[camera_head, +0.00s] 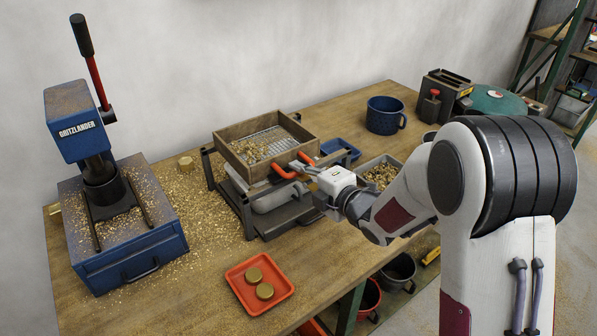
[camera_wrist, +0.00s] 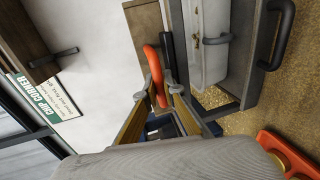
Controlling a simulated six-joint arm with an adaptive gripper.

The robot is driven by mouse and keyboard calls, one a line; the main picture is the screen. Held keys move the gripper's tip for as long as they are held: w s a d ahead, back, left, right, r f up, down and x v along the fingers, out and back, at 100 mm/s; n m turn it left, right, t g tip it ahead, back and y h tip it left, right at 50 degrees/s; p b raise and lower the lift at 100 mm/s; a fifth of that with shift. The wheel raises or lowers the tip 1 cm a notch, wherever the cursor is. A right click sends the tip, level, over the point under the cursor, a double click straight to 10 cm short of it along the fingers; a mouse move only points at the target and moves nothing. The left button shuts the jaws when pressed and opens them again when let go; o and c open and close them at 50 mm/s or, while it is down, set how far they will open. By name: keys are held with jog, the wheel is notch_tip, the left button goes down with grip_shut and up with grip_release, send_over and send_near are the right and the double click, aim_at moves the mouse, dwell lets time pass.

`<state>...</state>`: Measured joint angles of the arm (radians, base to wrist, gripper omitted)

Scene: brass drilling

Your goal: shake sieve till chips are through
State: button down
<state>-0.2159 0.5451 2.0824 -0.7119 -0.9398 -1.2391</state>
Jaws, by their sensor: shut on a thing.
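The sieve (camera_head: 234,158) is a wooden-framed box with a wire mesh floor, set on a dark stand. Brass chips (camera_head: 254,150) lie on part of its mesh, mostly towards the left and front; bare mesh shows at the back. My gripper (camera_head: 303,168) is shut on the sieve's orange front handle (camera_head: 281,172). In the wrist view the handle (camera_wrist: 154,72) shows between the two fingers. A pale tray (camera_head: 272,198) sits under the sieve, and its inside is hidden in the head view.
A blue press (camera_head: 120,240) stands at left amid scattered chips. A red tray (camera_head: 259,284) with two brass discs lies in front. A blue mug (camera_head: 385,116) and a grey bin of chips (camera_head: 381,172) stand to the right. A small blue tray (camera_head: 340,151) is beside the sieve.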

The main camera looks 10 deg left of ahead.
jog(key=w+d, duration=0.4)
dwell(0.3)
jog(key=c, duration=2.2)
grip_release()
jog(key=shift+o, duration=0.2)
jog(key=shift+d, duration=0.1)
jog(key=v, duration=1.2)
